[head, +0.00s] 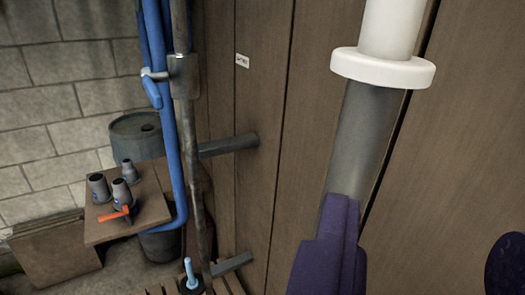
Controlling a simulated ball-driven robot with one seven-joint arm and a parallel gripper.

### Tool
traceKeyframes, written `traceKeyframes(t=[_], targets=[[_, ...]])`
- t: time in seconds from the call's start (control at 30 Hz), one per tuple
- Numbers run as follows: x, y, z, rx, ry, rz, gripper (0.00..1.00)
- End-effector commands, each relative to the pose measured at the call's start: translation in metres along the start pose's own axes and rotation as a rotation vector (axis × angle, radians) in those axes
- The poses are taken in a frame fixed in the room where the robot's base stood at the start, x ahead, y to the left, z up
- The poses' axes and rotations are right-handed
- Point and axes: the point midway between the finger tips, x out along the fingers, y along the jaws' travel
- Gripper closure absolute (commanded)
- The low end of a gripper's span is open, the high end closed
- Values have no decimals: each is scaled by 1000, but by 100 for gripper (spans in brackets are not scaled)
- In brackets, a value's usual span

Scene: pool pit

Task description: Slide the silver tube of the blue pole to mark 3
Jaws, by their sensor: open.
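The purple fingers of my gripper (422,220) rise from the lower edge, wide apart with nothing seen held between them. A thick grey tube (362,130) stands close up, its lower part hidden behind the left finger. A white collar (383,68) and a white upper part (392,25) sit on top of it. I cannot tell whether this is the silver tube. A short light-blue rod (189,270) with a dark base stands low in the picture; I cannot tell whether it is the blue pole. No numbered marks are readable.
A brown plank wall (315,150) fills the middle and right. Blue pipes (172,130) and a thinner grey pipe (191,150) run down left of it. Grey stubs (228,146) jut from the wall. A small table (150,215) holds grey fittings; a drum (137,135) stands behind.

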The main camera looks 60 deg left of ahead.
Motion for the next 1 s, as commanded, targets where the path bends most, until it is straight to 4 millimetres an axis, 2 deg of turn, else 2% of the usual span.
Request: traceKeyframes(t=[0.1, 0.17, 0.6, 0.93, 0.97, 1.0], targets=[[-4, -17, 1, 56, 14, -86, 51], [-2, -21, 3, 67, 17, -104, 51], [64, -28, 2, 64, 20, -106, 51], [72, -29, 3, 63, 19, -104, 51], [72, -29, 3, 63, 19, -104, 53], [72, -28, 3, 63, 19, -104, 62]])
